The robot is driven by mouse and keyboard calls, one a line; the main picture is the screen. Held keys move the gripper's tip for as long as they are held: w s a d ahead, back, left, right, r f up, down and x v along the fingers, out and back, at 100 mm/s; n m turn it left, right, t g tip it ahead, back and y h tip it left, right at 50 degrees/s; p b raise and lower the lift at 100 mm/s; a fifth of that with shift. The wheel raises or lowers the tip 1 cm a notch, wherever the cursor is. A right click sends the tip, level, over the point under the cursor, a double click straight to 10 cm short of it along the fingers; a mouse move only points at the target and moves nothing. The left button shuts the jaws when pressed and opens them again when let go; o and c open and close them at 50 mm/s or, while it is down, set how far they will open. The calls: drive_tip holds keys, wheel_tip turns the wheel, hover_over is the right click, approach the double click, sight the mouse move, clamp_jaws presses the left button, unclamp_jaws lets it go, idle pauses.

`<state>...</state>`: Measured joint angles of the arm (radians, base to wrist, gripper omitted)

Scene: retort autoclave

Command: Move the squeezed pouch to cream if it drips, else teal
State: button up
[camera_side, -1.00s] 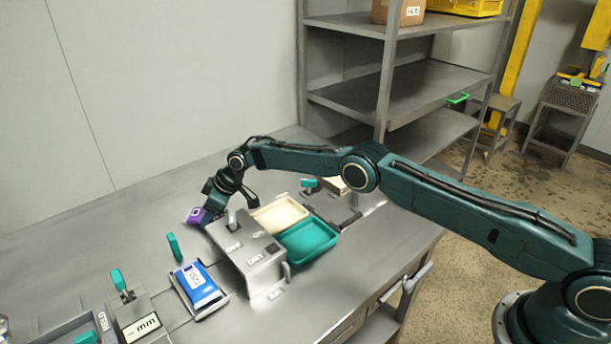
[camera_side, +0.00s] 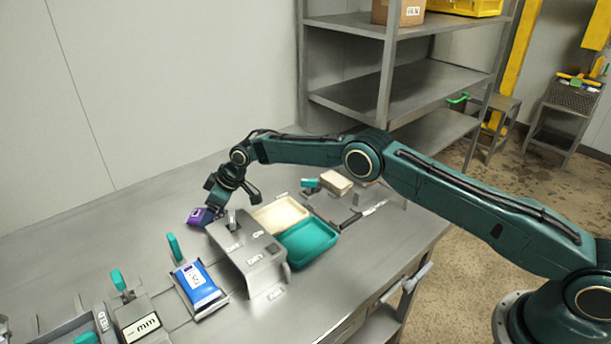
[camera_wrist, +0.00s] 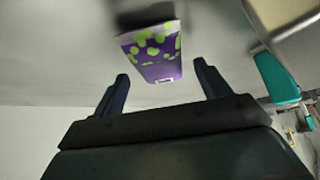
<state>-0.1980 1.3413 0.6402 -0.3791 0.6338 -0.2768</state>
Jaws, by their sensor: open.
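A purple pouch (camera_side: 199,216) lies on the bench behind the grey lever box, partly hidden by my gripper. In the wrist view the pouch (camera_wrist: 152,52) shows green spots and lies just beyond the fingertips, not between them. My gripper (camera_wrist: 160,72) is open and empty; in the side view it (camera_side: 217,200) hangs close beside the pouch. The cream tray (camera_side: 280,213) and the teal tray (camera_side: 310,243) stand right of the lever box, empty. A blue pouch (camera_side: 197,284) lies on a metal plate at the front. I see no drips at either pouch.
The grey lever box (camera_side: 246,253) with labels stands between the purple pouch and the trays. Another station with a tan block (camera_side: 336,183) is behind the trays. A display box (camera_side: 139,323) stands at front left. The bench is clear at the back left.

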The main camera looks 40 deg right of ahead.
drive_tip(key=v, duration=1)
drive_tip(key=shift+r, duration=0.25)
drive_tip(key=shift+s+d, duration=0.1)
idle(0.4)
drive_tip(key=s+d+r+m+h, duration=0.1)
drive_tip(key=s+d+r, duration=0.3)
drive_tip(key=s+r, duration=0.35)
drive_tip(key=s+d+r+m+t+h, duration=0.1)
drive_tip(key=s+d+r+m, duration=0.15)
drive_tip(key=s+r, duration=0.45)
drive_tip(key=s+d+r+m, duration=0.1)
drive_tip(key=s+d+r, duration=0.45)
drive_tip(key=r, duration=0.25)
drive_tip(key=s+d+f+m+h, duration=0.1)
drive_tip(key=s+d+m, duration=0.1)
drive_tip(key=s, duration=1.3)
drive_tip(key=s+d+f+m+h, duration=0.1)
drive_tip(key=s+d, duration=0.3)
drive_tip(key=s, duration=1.1)
drive_tip(key=shift+d+m+h, duration=0.3)
drive_tip(key=shift+d+m, duration=0.1)
drive_tip(key=shift+m, duration=0.35)
drive_tip(key=shift+o, duration=0.4)
